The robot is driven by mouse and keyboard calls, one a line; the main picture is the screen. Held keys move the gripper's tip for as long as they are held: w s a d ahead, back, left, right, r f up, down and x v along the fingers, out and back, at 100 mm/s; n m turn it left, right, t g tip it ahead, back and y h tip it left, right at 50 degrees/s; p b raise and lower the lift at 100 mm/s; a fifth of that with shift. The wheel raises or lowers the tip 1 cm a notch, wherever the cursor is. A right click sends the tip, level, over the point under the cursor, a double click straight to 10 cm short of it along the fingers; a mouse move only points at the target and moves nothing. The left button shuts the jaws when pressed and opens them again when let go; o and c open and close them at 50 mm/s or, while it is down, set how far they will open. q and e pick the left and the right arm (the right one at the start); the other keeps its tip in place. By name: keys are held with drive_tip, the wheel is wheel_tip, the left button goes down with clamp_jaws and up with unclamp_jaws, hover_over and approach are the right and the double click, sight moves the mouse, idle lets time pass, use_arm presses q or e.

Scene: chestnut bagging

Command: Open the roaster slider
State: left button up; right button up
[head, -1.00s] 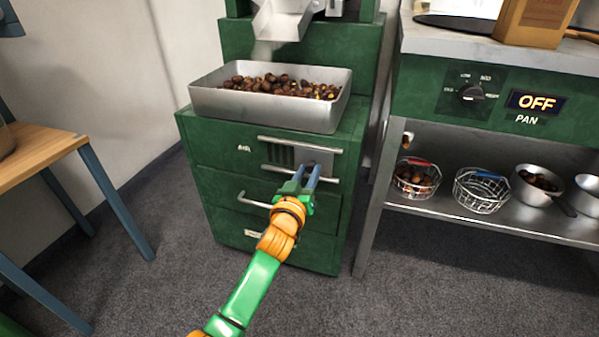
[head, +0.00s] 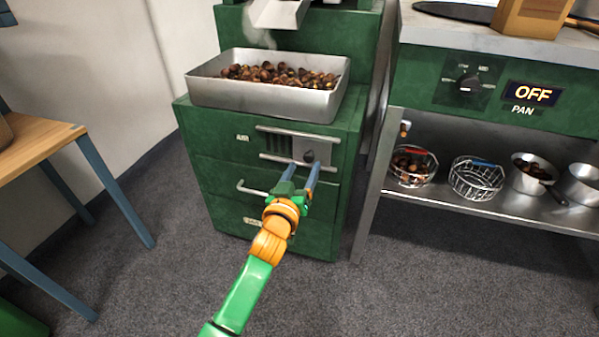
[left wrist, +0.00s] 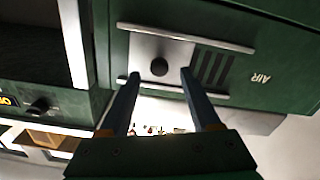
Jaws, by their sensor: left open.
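The roaster slider is a grey metal plate (head: 322,151) with a round dark knob (head: 308,156), set between two horizontal rails on the front of the green roaster (head: 215,152). Dark vertical vent slots (head: 275,144) show to the left of the plate. My left gripper (head: 303,166) is open and empty, its fingertips just in front of and below the knob in the head view. In the left wrist view the knob (left wrist: 159,67) lies between the two spread fingertips (left wrist: 160,74), with no clear contact. My right gripper is out of view.
A metal tray of chestnuts (head: 203,94) stands on top of the roaster. A drawer handle (head: 250,188) is below the slider. A wooden table (head: 40,140) is at left. A steel counter (head: 375,205) with baskets and pots is at right.

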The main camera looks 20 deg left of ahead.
use_arm(q)
drive_tip(key=s+p, duration=0.1)
drive_tip(key=s, duration=0.3)
drive_tip(key=shift+a, duration=0.1)
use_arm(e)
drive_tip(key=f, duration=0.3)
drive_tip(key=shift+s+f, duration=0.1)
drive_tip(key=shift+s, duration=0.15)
